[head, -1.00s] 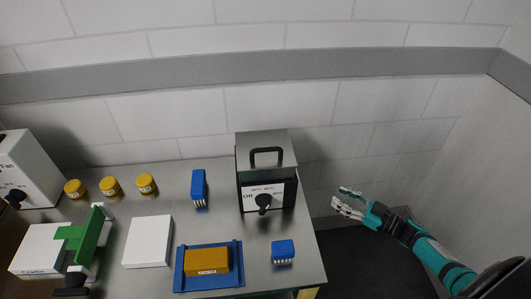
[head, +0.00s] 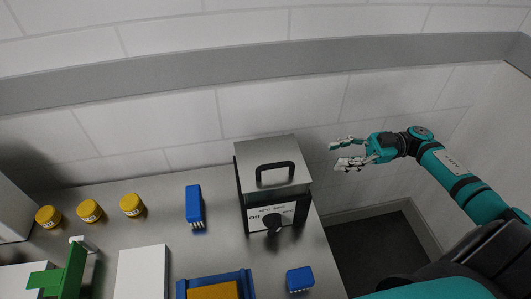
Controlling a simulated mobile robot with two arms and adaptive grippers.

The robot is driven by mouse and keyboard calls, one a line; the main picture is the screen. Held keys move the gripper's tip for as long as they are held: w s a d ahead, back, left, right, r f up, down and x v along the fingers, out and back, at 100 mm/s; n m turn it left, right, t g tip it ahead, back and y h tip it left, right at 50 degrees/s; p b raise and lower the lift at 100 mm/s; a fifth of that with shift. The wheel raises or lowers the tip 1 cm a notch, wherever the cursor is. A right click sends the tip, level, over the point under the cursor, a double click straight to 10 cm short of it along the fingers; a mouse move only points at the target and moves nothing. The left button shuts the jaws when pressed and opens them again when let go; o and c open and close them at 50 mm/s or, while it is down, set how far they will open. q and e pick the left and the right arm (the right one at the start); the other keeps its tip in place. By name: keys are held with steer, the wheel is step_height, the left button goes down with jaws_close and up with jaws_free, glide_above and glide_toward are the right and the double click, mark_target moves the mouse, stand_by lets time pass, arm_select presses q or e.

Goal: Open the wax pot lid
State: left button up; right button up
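The wax pot (head: 256,210) is a dark box with a white dial panel and a black knob, standing near the right end of the steel table. Its grey metal lid (head: 250,155) lies shut on top and carries a black arched handle (head: 276,168). My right gripper (head: 334,155) is open and empty, to the right of the pot at about lid height in the picture and apart from it. The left gripper does not show.
Blue brushes stand left of the pot (head: 194,205) and in front of it (head: 299,279). A blue tray (head: 250,283) holds a yellow block (head: 214,291). Several yellow jars (head: 90,210), a white box (head: 141,272) and a green part (head: 72,268) are further left. The wall is close behind.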

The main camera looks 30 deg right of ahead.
steer(key=a+p, duration=0.1)
steer(key=a, duration=0.3)
steer(key=p, duration=0.4)
glide_toward(265, 167)
steer(key=x, duration=0.7)
steer(key=shift+w+f, duration=0.25)
steer(key=shift+f, duration=0.05)
steer(key=shift+w+a, duration=0.1)
steer(key=shift+a, duration=0.25)
jaws_close()
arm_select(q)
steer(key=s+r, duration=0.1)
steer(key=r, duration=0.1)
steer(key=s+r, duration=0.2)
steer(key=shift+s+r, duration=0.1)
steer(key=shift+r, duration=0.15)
